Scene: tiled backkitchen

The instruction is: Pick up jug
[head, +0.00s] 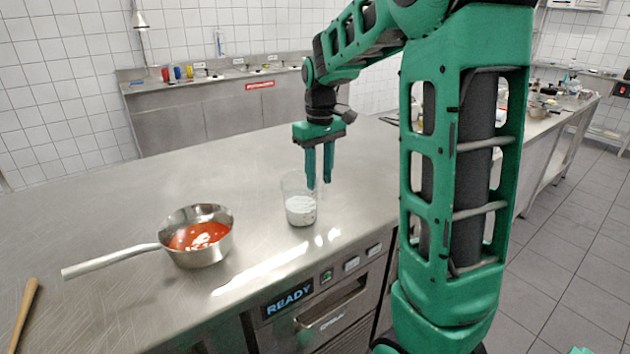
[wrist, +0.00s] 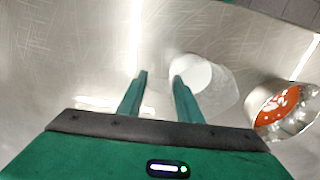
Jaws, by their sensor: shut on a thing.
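The jug (head: 300,207) is a clear vessel with white contents in its lower part. It appears upright on the steel counter, right of the pan. In the wrist view the jug (wrist: 220,92) lies to the right, partly behind the right finger. My gripper (head: 319,183) points down at the jug's right side and is shut on it. In the wrist view the fingers of my gripper (wrist: 160,76) stand a little apart. The exact part of the jug between them cannot be made out.
A steel pan (head: 201,256) with red sauce stands left of the jug, its handle pointing left. A wooden utensil handle (head: 25,312) lies at the counter's left front. The counter (head: 130,215) is clear behind the pan. A front panel reads READY (head: 288,299).

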